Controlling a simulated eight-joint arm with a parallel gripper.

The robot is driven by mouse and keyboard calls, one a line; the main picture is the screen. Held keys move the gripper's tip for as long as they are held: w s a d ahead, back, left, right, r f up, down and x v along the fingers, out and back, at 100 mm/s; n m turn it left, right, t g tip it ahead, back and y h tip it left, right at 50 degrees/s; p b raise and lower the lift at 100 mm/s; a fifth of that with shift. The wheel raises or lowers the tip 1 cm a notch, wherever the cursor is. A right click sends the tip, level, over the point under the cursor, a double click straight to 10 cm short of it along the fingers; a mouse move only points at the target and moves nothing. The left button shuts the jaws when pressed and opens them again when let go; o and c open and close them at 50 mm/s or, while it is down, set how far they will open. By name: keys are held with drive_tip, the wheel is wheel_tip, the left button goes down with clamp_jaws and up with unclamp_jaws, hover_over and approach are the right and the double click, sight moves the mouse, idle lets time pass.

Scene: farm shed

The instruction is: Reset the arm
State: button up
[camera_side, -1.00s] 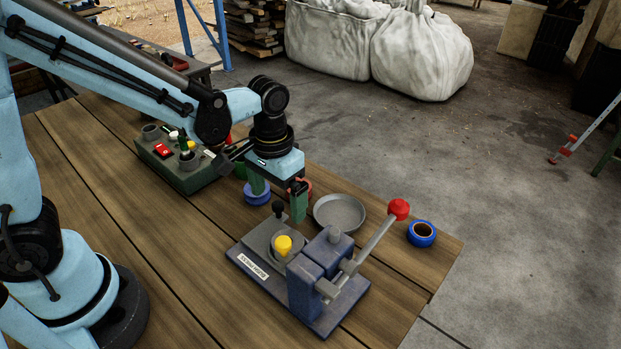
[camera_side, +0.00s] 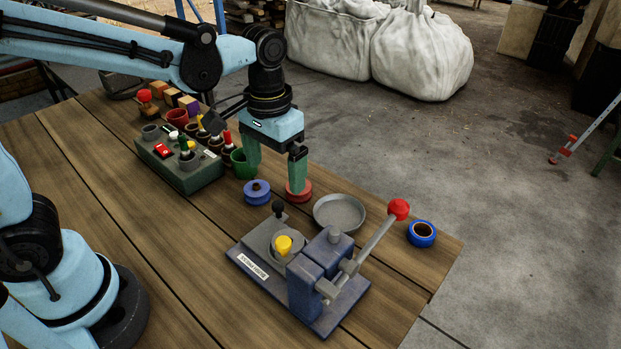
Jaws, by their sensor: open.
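My gripper (camera_side: 275,171) hangs over the wooden table (camera_side: 180,255) with its two green fingers apart and nothing between them. The right finger is in front of a red spool-like disc (camera_side: 299,192); I cannot tell the gap between them. A green cup (camera_side: 242,165) is partly hidden behind the left finger.
A lever press (camera_side: 310,272) with a red-knobbed handle and a yellow piece (camera_side: 283,244) stands at the front. A green control box (camera_side: 180,167), cups and blocks stand at the left back.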

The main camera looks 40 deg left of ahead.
drive_tip(key=shift+r, duration=0.2)
drive_tip(key=shift+s+a+r, duration=0.15)
drive_tip(key=shift+a, duration=0.1)
drive_tip(key=s+a+r+t, duration=0.1)
drive_tip(key=s+a+t, duration=0.3)
drive_tip(key=a+t, duration=0.2)
drive_tip(key=shift+s+a+r+t, duration=0.15)
drive_tip(key=shift+s+r+t, duration=0.1)
drive_tip(key=shift+t, duration=0.35)
